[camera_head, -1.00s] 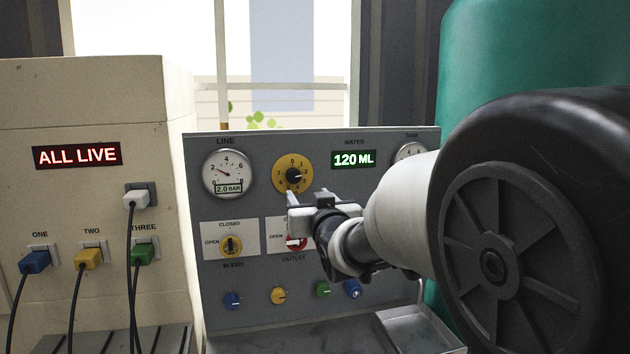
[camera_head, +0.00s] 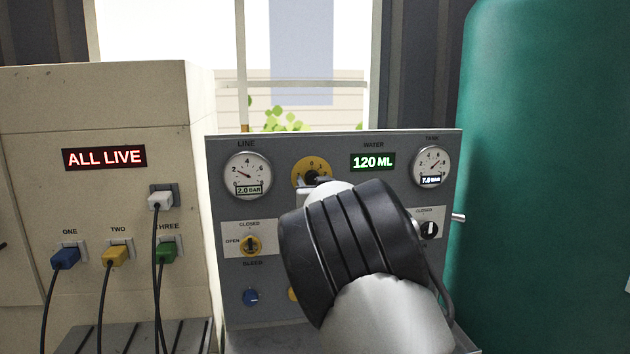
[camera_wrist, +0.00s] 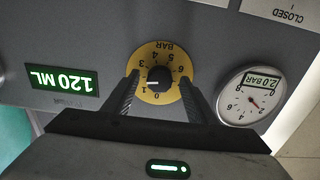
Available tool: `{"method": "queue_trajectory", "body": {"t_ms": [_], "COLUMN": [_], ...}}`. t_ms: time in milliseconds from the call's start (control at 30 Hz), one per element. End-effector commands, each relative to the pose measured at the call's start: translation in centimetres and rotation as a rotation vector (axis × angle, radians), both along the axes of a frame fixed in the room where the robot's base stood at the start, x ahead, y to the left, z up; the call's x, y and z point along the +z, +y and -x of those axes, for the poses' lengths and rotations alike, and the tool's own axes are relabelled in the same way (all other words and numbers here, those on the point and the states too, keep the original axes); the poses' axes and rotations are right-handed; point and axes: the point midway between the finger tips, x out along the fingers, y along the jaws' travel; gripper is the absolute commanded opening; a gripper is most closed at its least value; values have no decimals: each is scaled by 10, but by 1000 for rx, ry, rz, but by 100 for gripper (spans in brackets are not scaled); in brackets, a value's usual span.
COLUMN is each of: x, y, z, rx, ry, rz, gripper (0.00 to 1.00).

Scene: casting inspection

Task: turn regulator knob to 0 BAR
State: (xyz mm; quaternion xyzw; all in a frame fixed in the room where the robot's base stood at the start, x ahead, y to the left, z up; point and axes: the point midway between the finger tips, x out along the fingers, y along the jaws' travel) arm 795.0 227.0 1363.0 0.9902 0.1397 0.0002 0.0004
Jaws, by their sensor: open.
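The regulator knob (camera_head: 312,176) is black on a yellow dial, partly hidden behind my arm in the head view. In the wrist view the knob (camera_wrist: 158,77) appears upside down, with a white mark toward the dial's left side, near the 2. My gripper (camera_wrist: 160,80) is open, its fingers appearing on either side of the knob; I cannot tell whether they touch it. In the head view only a bit of my gripper (camera_head: 308,188) shows below the dial. The LINE gauge (camera_head: 247,168) reads 2.0 BAR, also in the wrist view (camera_wrist: 250,97).
The WATER display (camera_head: 373,161) reads 120 ML, and the TANK gauge (camera_head: 431,166) shows 7.0 BAR. The BLEED valve (camera_head: 251,245) sits below LINE. A beige cabinet (camera_head: 100,110) with plugged cables stands left; a green tank (camera_head: 545,180) stands right.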

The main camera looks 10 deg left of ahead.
Motion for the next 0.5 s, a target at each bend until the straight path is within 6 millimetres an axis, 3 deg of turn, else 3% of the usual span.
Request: {"method": "queue_trajectory", "body": {"t_ms": [267, 500], "x": [0, 0], "y": [0, 0], "z": [-1, -1], "rx": [-1, 0], "ry": [0, 0], "rz": [0, 0], "gripper": [50, 11]}}
